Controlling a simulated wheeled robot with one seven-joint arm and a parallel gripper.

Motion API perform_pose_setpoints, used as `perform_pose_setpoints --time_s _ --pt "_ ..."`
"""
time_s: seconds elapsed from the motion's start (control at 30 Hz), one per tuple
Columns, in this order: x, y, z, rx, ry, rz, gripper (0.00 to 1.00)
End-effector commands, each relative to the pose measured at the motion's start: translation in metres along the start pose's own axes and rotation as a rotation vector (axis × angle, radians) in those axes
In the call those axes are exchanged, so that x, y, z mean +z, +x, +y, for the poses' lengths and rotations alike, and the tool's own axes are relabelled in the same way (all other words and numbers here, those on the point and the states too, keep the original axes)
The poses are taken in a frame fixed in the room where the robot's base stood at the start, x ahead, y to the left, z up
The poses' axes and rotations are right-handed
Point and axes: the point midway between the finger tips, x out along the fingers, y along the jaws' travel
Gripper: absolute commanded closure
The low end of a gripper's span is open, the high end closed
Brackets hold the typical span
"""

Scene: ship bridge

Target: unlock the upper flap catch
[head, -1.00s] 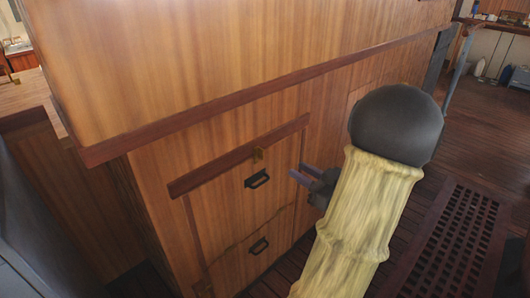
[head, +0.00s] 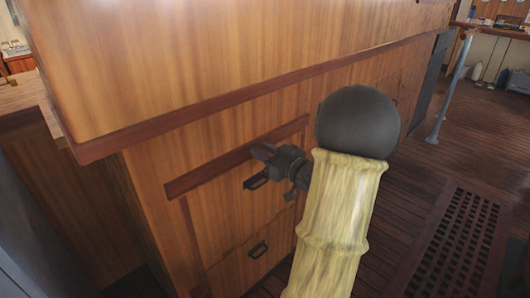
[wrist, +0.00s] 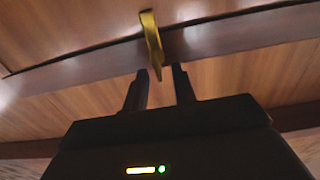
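The upper flap catch is a small brass tab (wrist: 151,40) on the dark wooden rail (wrist: 90,62) in the wrist view. It hangs slightly tilted, and its lower end appears between my fingertips. In the head view my gripper hides the catch. My gripper (head: 263,152) is at the rail (head: 205,171), above the black handle (head: 256,182) of the upper flap. In the wrist view my gripper (wrist: 159,76) is open, with a gap on both sides of the catch's tip. I cannot tell whether the tip is in depth between the fingers.
A lower flap with a black handle (head: 258,249) is below. A long wooden ledge (head: 200,119) juts out above the rail. A floor grating (head: 450,245) and a metal post (head: 452,90) are to the right, with open plank floor around them.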

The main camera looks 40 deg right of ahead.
Motion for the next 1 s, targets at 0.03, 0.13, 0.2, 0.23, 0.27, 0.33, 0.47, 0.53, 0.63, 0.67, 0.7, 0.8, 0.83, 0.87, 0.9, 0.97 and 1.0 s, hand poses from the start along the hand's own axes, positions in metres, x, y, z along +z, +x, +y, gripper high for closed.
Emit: perform_pose_setpoints --time_s 0.03,0.13,0.2,0.23,0.27,0.33,0.47,0.53,0.63,0.67,0.7,0.8,0.83,0.87,0.9,0.97,1.0 --pt "-0.0001 0.0000 -0.0001 0.000 0.000 0.000 0.73" --pt "-0.0001 -0.0005 0.0004 0.001 0.000 0.000 0.73" --pt "-0.0001 -0.0011 0.0010 0.002 0.000 0.000 0.87" --pt "-0.0001 -0.0014 0.0013 0.003 0.000 0.000 0.93" --pt "-0.0001 -0.0016 0.0016 0.004 0.000 0.000 0.99" --pt "0.0000 -0.0020 0.0019 0.004 0.000 0.000 1.00" --pt "0.0004 -0.0024 0.0022 0.005 0.001 -0.001 1.00" --pt "0.0007 -0.0025 0.0021 0.005 -0.001 -0.001 1.00" --pt "0.0012 -0.0024 0.0018 0.005 -0.010 -0.002 1.00" --pt "0.0014 -0.0024 0.0016 0.005 -0.015 -0.002 1.00" --pt "0.0017 -0.0024 0.0014 0.004 -0.022 -0.002 1.00" --pt "0.0026 -0.0026 0.0010 0.005 -0.052 -0.003 1.00" --pt "0.0029 -0.0026 0.0008 0.005 -0.063 -0.003 1.00" --pt "0.0031 -0.0025 0.0005 0.005 -0.076 -0.003 1.00" --pt "0.0034 -0.0023 -0.0001 0.004 -0.096 -0.003 1.00" --pt "0.0037 -0.0021 -0.0011 0.003 -0.130 -0.003 1.00" --pt "0.0040 -0.0022 -0.0014 0.004 -0.155 -0.003 1.00"
